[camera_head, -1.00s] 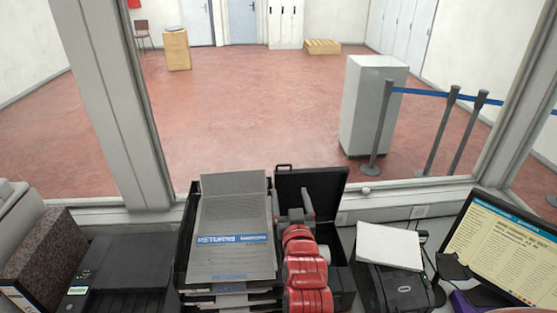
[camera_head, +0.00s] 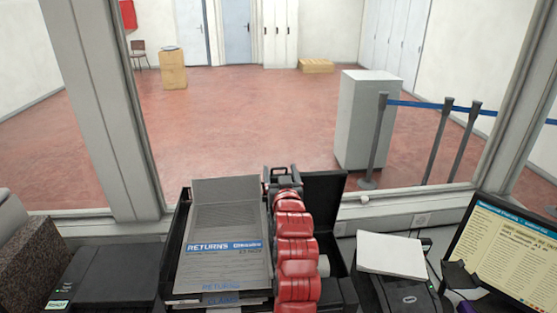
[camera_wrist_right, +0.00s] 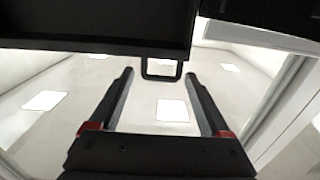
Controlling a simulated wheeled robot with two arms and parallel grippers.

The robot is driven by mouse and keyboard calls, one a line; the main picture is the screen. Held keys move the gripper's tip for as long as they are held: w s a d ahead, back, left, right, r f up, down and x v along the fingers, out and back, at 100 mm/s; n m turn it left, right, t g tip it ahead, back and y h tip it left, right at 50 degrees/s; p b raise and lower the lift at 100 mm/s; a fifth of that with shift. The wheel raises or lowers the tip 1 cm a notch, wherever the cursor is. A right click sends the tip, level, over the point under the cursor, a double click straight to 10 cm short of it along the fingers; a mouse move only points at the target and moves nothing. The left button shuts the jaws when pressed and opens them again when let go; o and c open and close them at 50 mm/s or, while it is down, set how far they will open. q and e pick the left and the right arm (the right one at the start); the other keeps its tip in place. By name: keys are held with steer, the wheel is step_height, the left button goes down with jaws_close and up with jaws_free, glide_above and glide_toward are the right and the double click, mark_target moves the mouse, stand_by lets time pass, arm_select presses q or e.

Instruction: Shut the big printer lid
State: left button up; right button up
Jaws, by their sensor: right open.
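The big printer's black lid (camera_head: 326,194) stands raised at the back of the counter in the head view. Its loop handle (camera_head: 280,171) is at the lid's top left edge. My right gripper (camera_head: 282,184) is beside the lid, near the handle. In the right wrist view, the lid (camera_wrist_right: 95,22) is a dark panel across the top, and the handle (camera_wrist_right: 161,77) hangs between the two fingertips of my open gripper (camera_wrist_right: 159,74). I cannot tell whether they touch. My red arm hides much of the printer body (camera_head: 343,288). My left gripper is not in view.
A black tray of returns forms (camera_head: 225,245) stands directly left of my arm. A small printer with a white pad (camera_head: 390,252) and a monitor (camera_head: 508,248) are to the right. Another black device (camera_head: 108,275) is at left. A window frame runs behind the counter.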

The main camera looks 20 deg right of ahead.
steer(key=shift+p+x, duration=0.6)
steer(key=shift+x, duration=1.75)
jaws_close()
